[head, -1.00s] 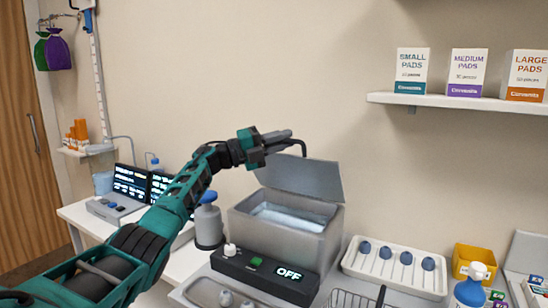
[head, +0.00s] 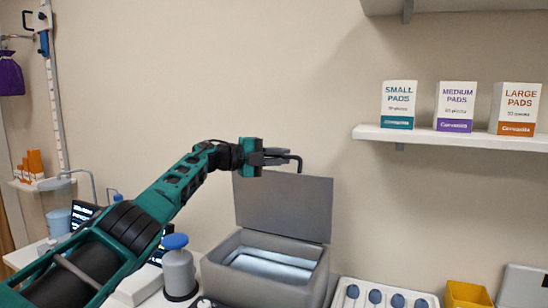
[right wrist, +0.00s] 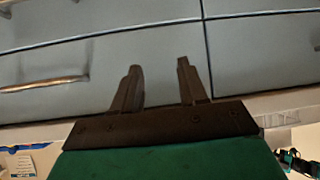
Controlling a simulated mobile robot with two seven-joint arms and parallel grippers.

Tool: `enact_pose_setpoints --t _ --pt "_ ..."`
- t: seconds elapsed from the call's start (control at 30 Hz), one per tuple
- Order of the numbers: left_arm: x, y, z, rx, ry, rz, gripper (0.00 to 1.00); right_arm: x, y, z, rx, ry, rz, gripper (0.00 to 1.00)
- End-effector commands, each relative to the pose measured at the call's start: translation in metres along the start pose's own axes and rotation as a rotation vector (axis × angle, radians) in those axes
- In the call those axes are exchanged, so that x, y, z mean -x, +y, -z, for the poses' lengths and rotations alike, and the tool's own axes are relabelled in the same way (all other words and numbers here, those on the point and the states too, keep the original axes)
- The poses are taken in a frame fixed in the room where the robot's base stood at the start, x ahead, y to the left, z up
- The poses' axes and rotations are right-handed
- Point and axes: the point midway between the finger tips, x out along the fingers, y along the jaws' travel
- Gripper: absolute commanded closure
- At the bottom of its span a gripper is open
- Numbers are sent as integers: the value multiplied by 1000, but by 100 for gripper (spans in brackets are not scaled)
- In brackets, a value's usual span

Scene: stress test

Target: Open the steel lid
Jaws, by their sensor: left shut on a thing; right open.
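The steel lid (head: 284,206) stands raised, close to upright, at the back of the steel box (head: 250,285) in the head view. The box is open and its pale, lit inside shows. My left gripper (head: 277,156) is at the lid's top edge, shut on the dark lid handle (head: 297,159); its fingers partly hide the handle. My right gripper (right wrist: 156,66) shows only in the right wrist view. It is open and empty, with its fingers toward grey-blue drawer fronts.
A blue-topped bottle (head: 179,268) stands just left of the box. A white tray with blue-topped items (head: 375,296) and a yellow bin (head: 467,294) are to the right. A wall shelf (head: 460,138) holds three pad boxes. The wall behind the lid is bare.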

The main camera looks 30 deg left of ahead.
Motion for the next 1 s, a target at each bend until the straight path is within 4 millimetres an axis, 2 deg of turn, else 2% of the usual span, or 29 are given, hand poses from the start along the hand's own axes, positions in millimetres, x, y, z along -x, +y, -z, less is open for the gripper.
enact_pose_setpoints --t 0.47,0.5,0.67,1.0 --pt "-2 1 0 8 0 -10 100 0 1 -1 0 -2 -2 57" --pt "-2 1 0 7 0 -10 80 0 1 -1 1 -2 -2 57" --pt "-2 1 1 7 0 -9 65 0 2 -1 2 -2 -2 57" --pt "1 1 0 7 -1 -8 63 0 2 -2 4 -3 -2 57"
